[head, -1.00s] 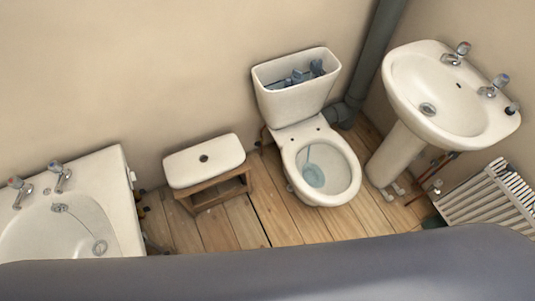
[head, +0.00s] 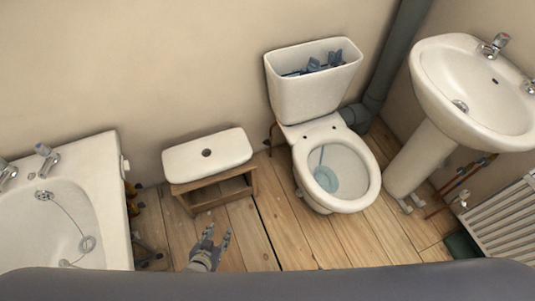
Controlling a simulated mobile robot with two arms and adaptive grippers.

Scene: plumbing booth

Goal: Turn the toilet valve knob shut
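The white toilet (head: 338,172) stands against the back wall with its cistern (head: 313,92) uncovered, showing blue-grey fittings inside. A thin copper-coloured pipe (head: 270,138) rises beside the cistern's left side. The valve knob is too small to make out there. My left gripper (head: 217,236) is low in the picture, above the wooden floor, in front of the small stool and left of the toilet bowl. Its two fingers are spread apart with nothing between them. It is well away from the pipe. My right gripper does not show.
The cistern lid (head: 207,155) lies on a low wooden stool (head: 215,190) left of the toilet. A bath (head: 100,200) stands at the left. A basin (head: 478,90) and a radiator (head: 505,225) are at the right. Floorboards (head: 280,225) between stool and toilet are clear.

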